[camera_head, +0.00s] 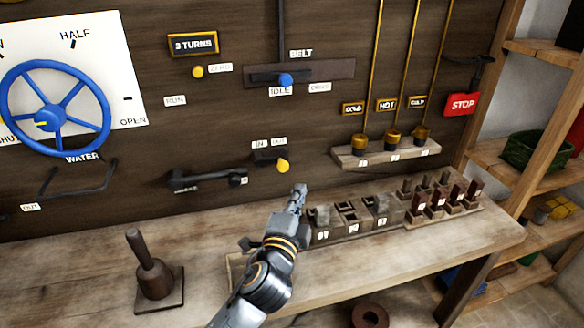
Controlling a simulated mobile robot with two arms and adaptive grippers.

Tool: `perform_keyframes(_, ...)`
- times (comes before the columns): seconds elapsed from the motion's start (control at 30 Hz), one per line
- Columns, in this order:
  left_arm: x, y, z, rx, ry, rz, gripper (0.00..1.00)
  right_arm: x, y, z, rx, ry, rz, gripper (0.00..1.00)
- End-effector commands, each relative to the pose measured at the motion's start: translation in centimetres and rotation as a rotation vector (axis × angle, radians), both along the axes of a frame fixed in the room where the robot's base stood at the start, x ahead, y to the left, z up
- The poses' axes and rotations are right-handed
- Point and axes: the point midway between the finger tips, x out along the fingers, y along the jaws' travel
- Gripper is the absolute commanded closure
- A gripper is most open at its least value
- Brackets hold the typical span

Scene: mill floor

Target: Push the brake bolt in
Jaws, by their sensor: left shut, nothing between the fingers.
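On the dark plank wall, a small dark bolt fitting (264,156) carries a yellow knob (283,166). Two small labels, IN and OUT, sit above it, and the knob is on the right, below the OUT label. I take this to be the brake bolt, though no label naming it is readable. My left gripper (299,193) is shut and empty. In the picture its fingertips are just below and right of the yellow knob, with a gap between them. My right gripper is not in view.
The workbench (205,268) runs below, with a wooden-handled stamp (154,272) at left and a slotted block rack (345,233) beside my left gripper. A black bar handle (205,180) is left of the knob. A blue wheel (52,110) and belt lever (286,80) are also on the wall.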

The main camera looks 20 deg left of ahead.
Motion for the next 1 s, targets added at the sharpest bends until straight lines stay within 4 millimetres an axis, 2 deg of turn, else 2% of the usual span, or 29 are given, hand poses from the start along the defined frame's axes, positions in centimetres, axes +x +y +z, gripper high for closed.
perform_keyframes(0.13,0.2,0.0,0.0,0.0,0.0,0.0,1.0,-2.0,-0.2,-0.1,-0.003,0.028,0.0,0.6)
perform_keyframes(0.27,1.3,0.1,0.2,0.0,-0.001,0.0,1.0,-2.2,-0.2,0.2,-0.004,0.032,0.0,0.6)
perform_keyframes(0.53,6.6,0.5,0.6,0.001,-0.001,0.002,1.0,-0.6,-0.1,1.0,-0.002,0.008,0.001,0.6)
perform_keyframes(0.73,10.2,0.7,0.7,0.0,-0.001,0.001,1.0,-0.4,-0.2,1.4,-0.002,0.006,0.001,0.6)
perform_keyframes(0.83,9.3,2.5,0.3,0.004,0.004,0.003,1.0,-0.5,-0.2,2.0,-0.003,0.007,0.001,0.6)
perform_keyframes(1.0,8.6,3.9,0.0,0.001,0.001,0.001,1.0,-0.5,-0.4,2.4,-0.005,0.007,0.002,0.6)
